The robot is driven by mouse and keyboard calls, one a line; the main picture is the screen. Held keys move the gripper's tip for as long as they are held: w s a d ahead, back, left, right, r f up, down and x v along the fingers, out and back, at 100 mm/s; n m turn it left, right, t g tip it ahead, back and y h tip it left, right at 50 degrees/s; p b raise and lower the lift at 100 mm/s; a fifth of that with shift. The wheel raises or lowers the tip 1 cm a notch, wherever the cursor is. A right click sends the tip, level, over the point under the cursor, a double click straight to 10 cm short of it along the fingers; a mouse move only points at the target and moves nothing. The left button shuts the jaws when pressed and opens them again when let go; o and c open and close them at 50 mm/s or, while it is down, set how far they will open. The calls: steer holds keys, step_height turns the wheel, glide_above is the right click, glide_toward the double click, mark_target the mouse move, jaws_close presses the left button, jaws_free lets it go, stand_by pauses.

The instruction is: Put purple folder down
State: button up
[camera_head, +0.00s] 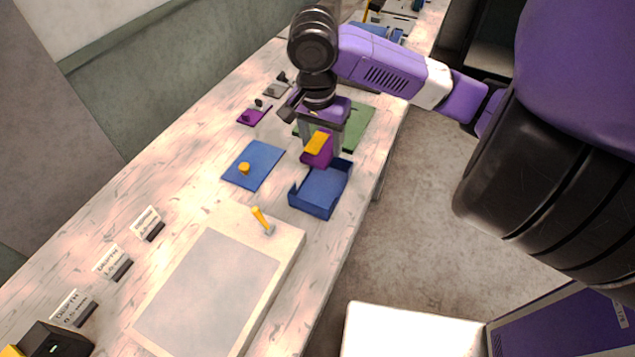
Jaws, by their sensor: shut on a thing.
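My gripper (322,138) points down over the workbench and is shut on a small purple object with an orange-yellow face (316,158), which I take to be the purple folder. It is above or beside the far edge of a blue open tray (318,207). I cannot tell whether it touches the tray or the bench. The fingers hide part of it. A flat purple mat (247,119) with a small dark item on it lies farther back to the left.
A blue mat (237,176) with a yellow knob lies left of the tray. A green mat (359,125) lies behind my gripper. A pale board (284,248) with a yellow-handled tool is nearer. Small label cards (112,261) line the left. Bare wood shows between mats.

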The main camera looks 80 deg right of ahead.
mark_target(322, 189)
step_height(322, 189, down, 14)
steer(key=shift+f+b, duration=0.1)
steer(key=shift+b, duration=0.4)
steer(key=shift+f, duration=0.1)
steer(key=o, duration=1.2)
steer(key=shift+o, duration=0.4)
